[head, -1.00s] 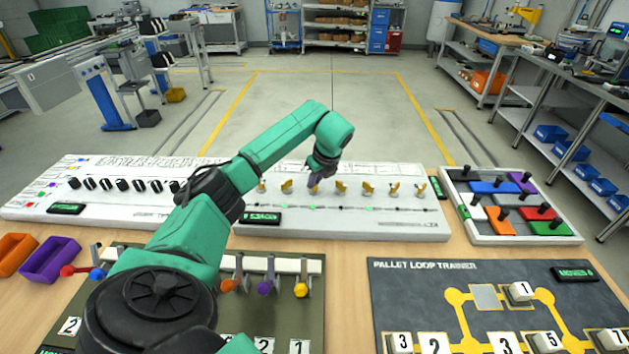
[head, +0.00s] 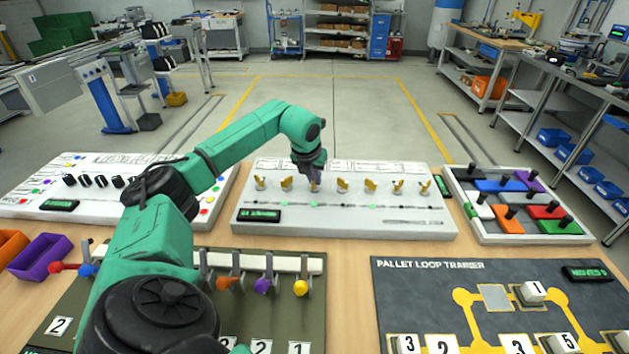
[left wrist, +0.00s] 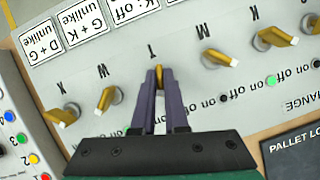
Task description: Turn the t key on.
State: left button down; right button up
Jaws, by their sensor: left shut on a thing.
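My left gripper (head: 313,178), with purple fingers, is at the gold key (left wrist: 159,75) under the letter T on the white key panel (head: 345,226). In the left wrist view the fingers (left wrist: 159,100) are shut on this t key from both sides, with its gold end showing between their tips. The key points straight up in that view, toward the T label. The fingers hide its lower part and any mark below it. My right gripper is not in view.
Other gold keys stand close on both sides, including one at the left (left wrist: 106,99) and one at the right (left wrist: 219,58). A board of dark knobs (head: 100,182) is at left, a coloured block tray (head: 515,235) at right, and the pallet loop trainer (head: 425,285) in front.

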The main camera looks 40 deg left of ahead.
pick_arm(q)
jog(key=m+h, duration=0.2)
jog(key=m, duration=0.3)
jog(key=shift+a+m, duration=0.15)
jog(key=shift+m, duration=0.15)
dwell(0.4)
jog(key=c, duration=0.9)
grip_release()
jog(key=shift+c, duration=0.2)
jog(key=v, duration=1.4)
jog(key=shift+s+r+b, duration=0.15)
jog(key=shift+s+b, duration=0.2)
jog(key=shift+a, duration=0.15)
